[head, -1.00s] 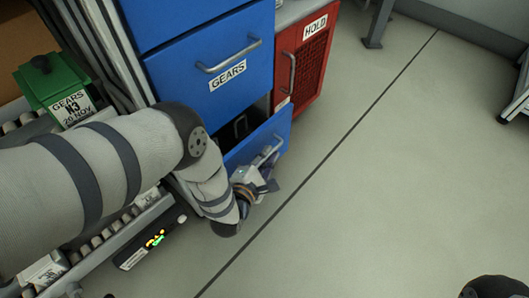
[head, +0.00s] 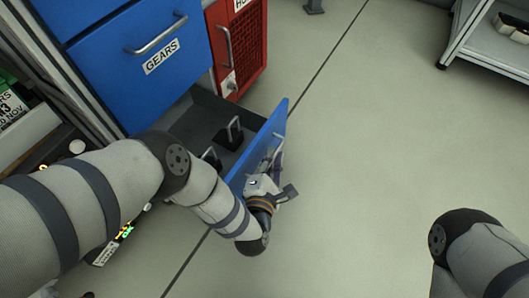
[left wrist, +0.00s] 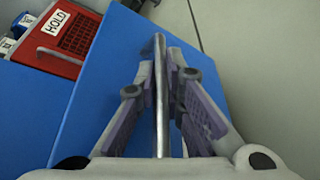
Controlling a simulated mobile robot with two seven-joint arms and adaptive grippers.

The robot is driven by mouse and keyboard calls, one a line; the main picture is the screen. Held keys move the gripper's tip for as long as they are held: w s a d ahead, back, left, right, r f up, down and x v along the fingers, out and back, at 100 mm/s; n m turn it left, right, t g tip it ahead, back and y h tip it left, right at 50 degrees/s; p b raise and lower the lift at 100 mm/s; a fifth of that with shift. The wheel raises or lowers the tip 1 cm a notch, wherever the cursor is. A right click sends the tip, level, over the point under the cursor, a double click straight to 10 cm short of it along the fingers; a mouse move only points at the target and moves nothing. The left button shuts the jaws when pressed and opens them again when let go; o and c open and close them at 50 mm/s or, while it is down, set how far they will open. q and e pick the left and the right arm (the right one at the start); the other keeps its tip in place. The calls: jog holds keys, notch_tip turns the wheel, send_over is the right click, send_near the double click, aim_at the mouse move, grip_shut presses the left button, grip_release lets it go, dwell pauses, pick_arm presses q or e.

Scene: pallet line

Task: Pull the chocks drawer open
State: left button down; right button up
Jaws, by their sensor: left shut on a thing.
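The lowest blue drawer (head: 272,143) stands pulled out of the cabinet in the head view. Dark objects with loop handles (head: 231,134) lie inside it. Any label on its front is hidden from here. My left gripper (head: 274,172) is shut on the drawer's bar handle, at the front panel. In the left wrist view the grey handle (left wrist: 160,100) runs between the two fingers, with the blue front (left wrist: 110,85) behind. My right gripper is out of view; only part of my right arm shows at the lower right.
A closed blue GEARS drawer (head: 150,60) is above the open one. A red HOLD cabinet (head: 238,45) stands beside it. A shelf rack (head: 490,45) is at the upper right. The grey floor (head: 370,130) in front is clear.

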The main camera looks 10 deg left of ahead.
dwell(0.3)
pick_arm(q)
jog(key=c, duration=1.7)
grip_release()
jog(key=v, duration=0.7)
jog(key=shift+s+d+r, duration=0.1)
jog(key=shift+s, duration=0.2)
